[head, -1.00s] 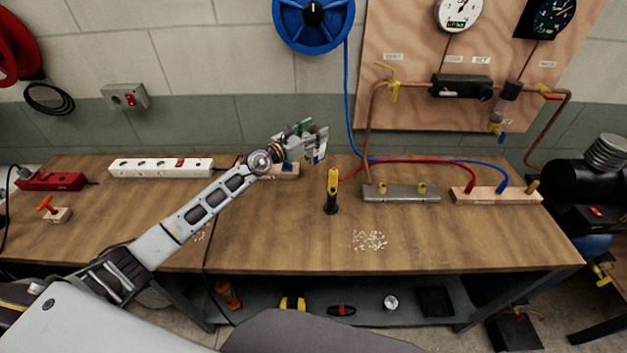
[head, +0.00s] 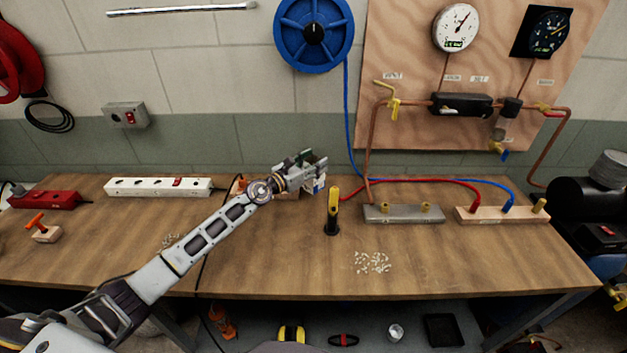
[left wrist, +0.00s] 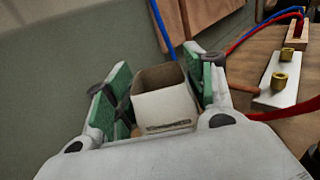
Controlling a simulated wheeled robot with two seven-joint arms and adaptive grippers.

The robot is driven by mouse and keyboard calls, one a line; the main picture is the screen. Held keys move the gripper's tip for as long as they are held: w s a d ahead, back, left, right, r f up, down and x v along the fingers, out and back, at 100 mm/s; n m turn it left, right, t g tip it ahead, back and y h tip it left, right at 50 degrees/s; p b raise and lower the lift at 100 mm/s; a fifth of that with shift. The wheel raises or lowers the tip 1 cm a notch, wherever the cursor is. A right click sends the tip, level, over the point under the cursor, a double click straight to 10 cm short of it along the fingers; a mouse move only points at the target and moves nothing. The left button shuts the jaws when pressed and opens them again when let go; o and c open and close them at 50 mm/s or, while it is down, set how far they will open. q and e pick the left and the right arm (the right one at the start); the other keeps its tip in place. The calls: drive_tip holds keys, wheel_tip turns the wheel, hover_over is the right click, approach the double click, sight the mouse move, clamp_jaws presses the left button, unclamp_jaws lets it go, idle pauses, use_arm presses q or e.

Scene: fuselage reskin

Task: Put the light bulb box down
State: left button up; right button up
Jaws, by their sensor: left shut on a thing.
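My left gripper (head: 308,172) reaches over the back middle of the workbench (head: 290,255) in the head view. In the left wrist view the light bulb box (left wrist: 165,105), a small white box with an open brown top and dark lettering, sits between the green-padded fingers of my left gripper (left wrist: 157,95). The gripper is shut on it. In the head view the box is mostly hidden by the gripper; a bit of white and blue (head: 319,184) shows beside the fingers. I cannot tell whether the box touches the bench. My right gripper is not in view.
A black-and-yellow upright tool (head: 332,212) stands just right of the gripper. A grey manifold block (head: 403,214) and a wooden block (head: 502,215) with hoses lie farther right. A white power strip (head: 158,187) lies left. White bits (head: 372,262) are scattered in front; the front middle is otherwise clear.

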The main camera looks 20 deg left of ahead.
use_arm(q)
drive_tip(key=shift+f+b, duration=0.35)
drive_tip(key=shift+f, duration=0.6)
drive_tip(key=shift+f+b, duration=0.45)
drive_tip(key=shift+b, duration=0.05)
drive_tip(key=shift+f, duration=0.4)
drive_tip(key=shift+f+b, duration=0.35)
drive_tip(key=shift+b, duration=0.15)
drive_tip(key=shift+f, duration=0.5)
drive_tip(key=shift+a+f+b, duration=0.1)
drive_tip(key=shift+b, duration=0.2)
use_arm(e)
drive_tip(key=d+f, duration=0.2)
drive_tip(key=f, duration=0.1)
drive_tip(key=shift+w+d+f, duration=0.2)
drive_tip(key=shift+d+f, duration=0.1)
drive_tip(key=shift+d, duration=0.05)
use_arm(q)
drive_tip(key=shift+f, duration=0.1)
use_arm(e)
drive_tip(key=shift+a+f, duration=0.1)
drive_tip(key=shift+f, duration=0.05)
